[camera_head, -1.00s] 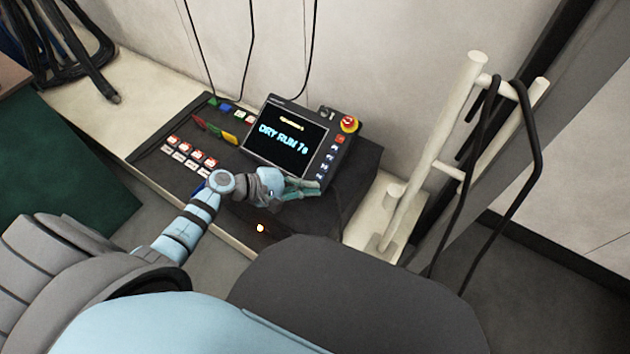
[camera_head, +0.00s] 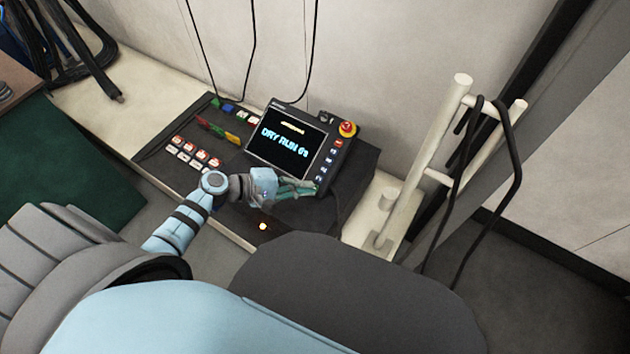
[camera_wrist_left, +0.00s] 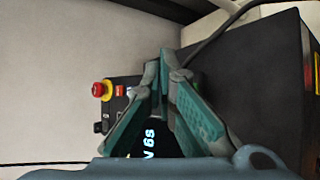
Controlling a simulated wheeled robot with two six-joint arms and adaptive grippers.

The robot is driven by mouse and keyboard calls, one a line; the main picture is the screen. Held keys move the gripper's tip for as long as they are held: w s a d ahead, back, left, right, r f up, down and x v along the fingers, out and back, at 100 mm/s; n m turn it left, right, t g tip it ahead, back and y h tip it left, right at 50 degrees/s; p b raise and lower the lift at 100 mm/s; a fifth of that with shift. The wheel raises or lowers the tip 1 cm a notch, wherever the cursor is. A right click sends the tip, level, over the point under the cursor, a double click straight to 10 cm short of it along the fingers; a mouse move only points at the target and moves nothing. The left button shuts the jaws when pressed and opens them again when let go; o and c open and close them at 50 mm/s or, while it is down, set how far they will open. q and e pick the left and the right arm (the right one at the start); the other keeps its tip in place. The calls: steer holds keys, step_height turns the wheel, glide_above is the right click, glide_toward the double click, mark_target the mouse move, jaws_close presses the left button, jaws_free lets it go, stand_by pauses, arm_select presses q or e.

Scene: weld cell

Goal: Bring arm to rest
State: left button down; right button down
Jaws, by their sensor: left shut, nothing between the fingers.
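My left gripper (camera_head: 312,188) is shut and empty, in front of the lower right corner of the teach pendant. The pendant's screen (camera_head: 288,140) reads "DRY RUN 6s", and a red emergency stop button (camera_head: 347,129) sits at its upper right. In the left wrist view, the shut green fingers (camera_wrist_left: 165,60) cover part of the screen (camera_wrist_left: 150,143), and the red button (camera_wrist_left: 102,90) shows to their left. Whether the fingers touch the pendant I cannot tell. My right gripper is out of view.
The dark control console (camera_head: 165,150) bears red-and-white labelled buttons and coloured switches. A cream post rack (camera_head: 425,150) with a black cable hung on it stands at right. A green surface (camera_head: 60,170) is at left. Dark cables (camera_head: 85,50) lie at upper left.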

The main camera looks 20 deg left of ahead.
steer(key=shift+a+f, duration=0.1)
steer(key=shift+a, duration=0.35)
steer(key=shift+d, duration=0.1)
